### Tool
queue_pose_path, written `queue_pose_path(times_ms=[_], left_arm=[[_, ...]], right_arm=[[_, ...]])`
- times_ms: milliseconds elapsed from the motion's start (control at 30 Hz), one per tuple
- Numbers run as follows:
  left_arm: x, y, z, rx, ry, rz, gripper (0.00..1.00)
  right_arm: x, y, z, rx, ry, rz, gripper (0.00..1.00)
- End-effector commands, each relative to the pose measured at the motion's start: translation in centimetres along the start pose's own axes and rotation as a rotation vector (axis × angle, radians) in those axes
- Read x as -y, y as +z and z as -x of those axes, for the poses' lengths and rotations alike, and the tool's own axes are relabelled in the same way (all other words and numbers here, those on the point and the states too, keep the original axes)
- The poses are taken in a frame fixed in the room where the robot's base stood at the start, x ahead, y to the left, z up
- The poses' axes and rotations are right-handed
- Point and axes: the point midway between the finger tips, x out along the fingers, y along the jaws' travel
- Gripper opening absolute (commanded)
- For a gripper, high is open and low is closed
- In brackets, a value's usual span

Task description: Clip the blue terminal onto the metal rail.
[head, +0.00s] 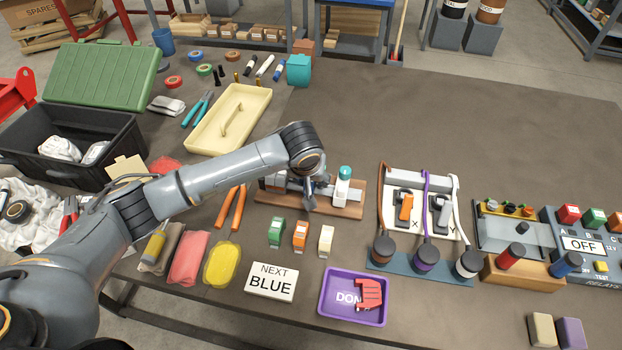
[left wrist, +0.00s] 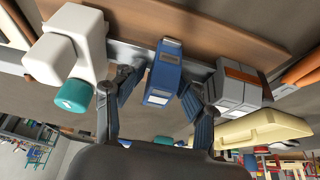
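The metal rail (head: 326,190) (left wrist: 127,55) lies on a wooden board (head: 360,205) in the middle of the bench. My left gripper (head: 309,203) points down over the rail. The terminal is at the rail, between grey terminals (left wrist: 238,88) and a white end block (left wrist: 70,45) with a teal knob (left wrist: 74,96). Whether it is clipped on cannot be told. In the head view my gripper mostly hides it. My right gripper is not in view.
Green (head: 276,232), orange (head: 300,235) and cream (head: 326,241) terminals stand in front of the board. A card (head: 270,281) reads "NEXT BLUE". A purple tray (head: 328,302) holds a red piece. A wired panel (head: 420,212) stands to the right.

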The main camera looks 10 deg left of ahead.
Motion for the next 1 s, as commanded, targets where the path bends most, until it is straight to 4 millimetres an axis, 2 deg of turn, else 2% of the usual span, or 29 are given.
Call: queue_pose_path(times_ms=[167, 400, 600, 800, 1000], left_arm=[[-0.1, 0.0, 1.7, 0.0, 0.002, -0.001, 0.5], [-0.1, -0.1, 6.9, -0.003, 0.002, -0.001, 0.5], [-0.1, -0.1, 10.4, -0.003, 0.003, -0.001, 0.5], [0.0, -0.1, 11.9, -0.002, 0.0, 0.0, 0.5], [0.0, 0.0, 12.0, -0.001, 0.0, 0.0, 0.5]], right_arm=[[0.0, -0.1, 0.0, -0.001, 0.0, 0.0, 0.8], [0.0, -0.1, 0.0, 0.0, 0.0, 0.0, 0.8], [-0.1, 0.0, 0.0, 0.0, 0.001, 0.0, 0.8], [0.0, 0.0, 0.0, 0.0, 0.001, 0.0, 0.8], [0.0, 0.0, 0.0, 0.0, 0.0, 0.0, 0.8]])
